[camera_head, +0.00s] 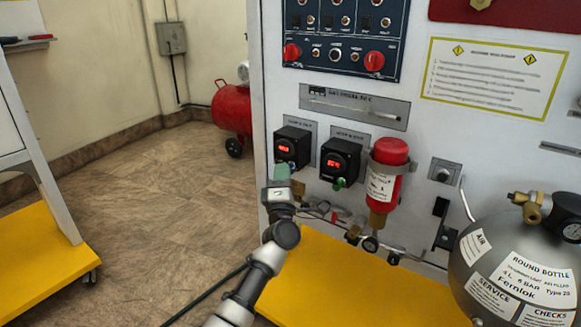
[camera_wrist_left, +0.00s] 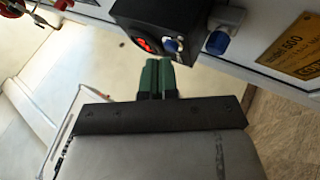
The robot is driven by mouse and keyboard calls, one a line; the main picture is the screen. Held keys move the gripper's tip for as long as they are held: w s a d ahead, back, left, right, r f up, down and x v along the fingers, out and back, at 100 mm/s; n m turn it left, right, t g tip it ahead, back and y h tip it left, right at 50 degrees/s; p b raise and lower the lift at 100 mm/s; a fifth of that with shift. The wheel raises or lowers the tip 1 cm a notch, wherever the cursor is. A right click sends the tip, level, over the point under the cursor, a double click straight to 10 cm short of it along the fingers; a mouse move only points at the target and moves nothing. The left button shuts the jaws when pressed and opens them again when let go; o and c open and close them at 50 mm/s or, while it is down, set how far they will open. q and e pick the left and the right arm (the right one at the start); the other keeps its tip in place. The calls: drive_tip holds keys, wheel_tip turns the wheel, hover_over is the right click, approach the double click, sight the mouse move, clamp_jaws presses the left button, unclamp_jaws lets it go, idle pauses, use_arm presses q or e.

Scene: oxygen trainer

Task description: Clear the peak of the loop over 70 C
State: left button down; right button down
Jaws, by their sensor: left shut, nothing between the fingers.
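Two black controller boxes with red lit displays sit side by side on the white panel: the left one (camera_head: 293,146) and the right one (camera_head: 340,161). The digits and the labels above them are too small to read. My left gripper (camera_head: 282,171) has green fingers and is shut and empty, just below the front of the left box. In the left wrist view, the shut green fingers (camera_wrist_left: 158,68) point at the underside of a black box (camera_wrist_left: 165,20) with a red display (camera_wrist_left: 145,43) and a blue button (camera_wrist_left: 173,47). I cannot tell whether they touch. My right gripper is not in view.
A red cylinder (camera_head: 386,175) hangs right of the boxes, above small fittings. A round grey air bottle (camera_head: 480,275) stands at lower right. A yellow base (camera_head: 330,285) lies below the panel.

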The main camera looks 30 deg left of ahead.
use_arm(q)
drive_tip(key=shift+w, duration=0.3)
idle(0.5)
drive_tip(key=shift+s, duration=0.3)
drive_tip(key=s+p, duration=0.3)
drive_tip(key=s, duration=0.3)
drive_tip(key=shift+a+p, duration=0.2)
drive_tip(key=shift+p, duration=0.15)
idle(0.6)
